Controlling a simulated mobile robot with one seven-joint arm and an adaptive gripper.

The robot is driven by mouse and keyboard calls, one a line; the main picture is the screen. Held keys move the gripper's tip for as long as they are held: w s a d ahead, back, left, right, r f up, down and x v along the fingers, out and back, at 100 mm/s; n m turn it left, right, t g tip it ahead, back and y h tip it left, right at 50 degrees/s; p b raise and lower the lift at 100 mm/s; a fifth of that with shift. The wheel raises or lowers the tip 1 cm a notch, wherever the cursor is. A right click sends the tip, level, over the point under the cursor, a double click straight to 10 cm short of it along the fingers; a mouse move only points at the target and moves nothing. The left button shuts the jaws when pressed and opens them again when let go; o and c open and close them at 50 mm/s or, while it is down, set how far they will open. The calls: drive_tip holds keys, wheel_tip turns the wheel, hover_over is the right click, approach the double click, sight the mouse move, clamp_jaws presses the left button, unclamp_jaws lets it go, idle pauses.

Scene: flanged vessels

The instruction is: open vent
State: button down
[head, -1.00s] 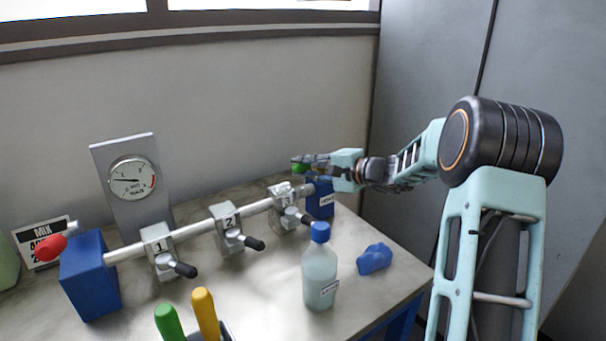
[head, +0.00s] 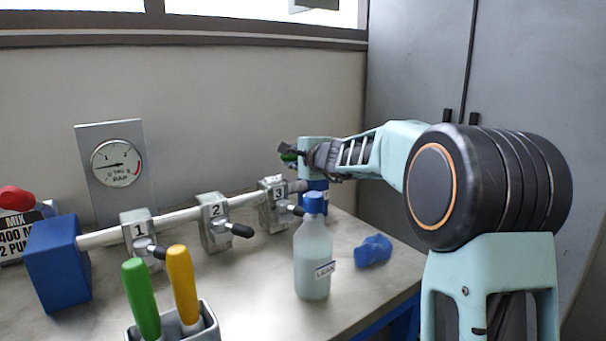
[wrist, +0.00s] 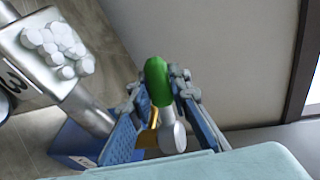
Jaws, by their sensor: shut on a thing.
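A green-tipped handle (wrist: 157,80) on a pale metal stem shows in the wrist view, with a brass-coloured piece beside it. My gripper (wrist: 158,92) is shut on this handle, its blue-padded fingers on either side. In the head view the green tip (head: 288,157) shows at my gripper (head: 290,150), above the right end of the pipe (head: 180,216). The blue end block (head: 318,186) there is partly hidden by the bottle; its label is unreadable. The round gauge (head: 117,163) stands behind the pipe, its needle pointing left.
Clamps numbered 1 (head: 139,234), 2 (head: 214,221) and 3 (head: 274,205) sit along the pipe with black-tipped levers. A blue-capped bottle (head: 312,262) and a blue crumpled cloth (head: 373,250) stand in front. Green and yellow handles (head: 183,290) rise from a holder.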

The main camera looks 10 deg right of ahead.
drive_tip(key=m+h+b, duration=0.1)
drive_tip(key=w+m+h+b, duration=0.1)
drive_tip(key=h+b, duration=0.1)
drive_tip(key=shift+w+f+m+t, duration=0.2)
drive_tip(key=shift+m+t, duration=0.1)
drive_tip(key=shift+t, duration=0.1)
drive_tip(key=w+d+m+g+h+p, duration=0.1)
drive_tip(key=m+h+p, duration=0.1)
drive_tip(key=h+p, duration=0.1)
drive_tip(key=w+d+m+g+h+p, duration=0.1)
drive_tip(key=m+h+p, duration=0.2)
drive_tip(key=p, duration=0.3)
drive_tip(key=w+d+m+g+h+p, duration=0.1)
drive_tip(key=m+h+p, duration=0.2)
drive_tip(key=h+p, duration=0.1)
drive_tip(key=shift+r+h+p, duration=0.4)
drive_tip(key=shift+p, duration=0.05)
drive_tip(key=shift+d+f+m+p, duration=0.15)
drive_tip(key=shift+d+m+p, duration=0.05)
drive_tip(key=shift+m+p, duration=0.2)
drive_tip(key=c, duration=1.8)
unclamp_jaws()
drive_tip(key=shift+c, duration=0.2)
drive_tip(key=shift+o, duration=0.4)
drive_tip(key=shift+a, duration=0.1)
